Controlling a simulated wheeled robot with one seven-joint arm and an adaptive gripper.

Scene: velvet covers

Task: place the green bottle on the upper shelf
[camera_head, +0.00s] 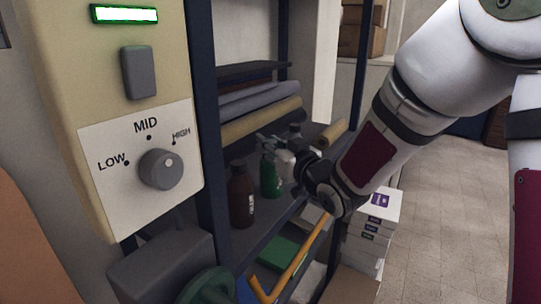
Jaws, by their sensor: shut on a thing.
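The green bottle (269,176) is a spray bottle, upright at shelf height between a brown bottle (242,196) and a pale spray bottle (286,166). My gripper (303,166) is dark and small in the view, reaching in from the right at the height of the bottles. It is shut on the green bottle, but the fingertips and their contact are largely hidden among the bottles and the wrist. I cannot tell whether the bottle's base touches the shelf board (262,229).
A higher dark shelf board (252,71) is above several rolls of cloth (262,102). Dark rack posts (208,130) stand at left, beside a control box with a knob (160,169). An orange bar (296,262) crosses below. White boxes (379,205) stand under my arm.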

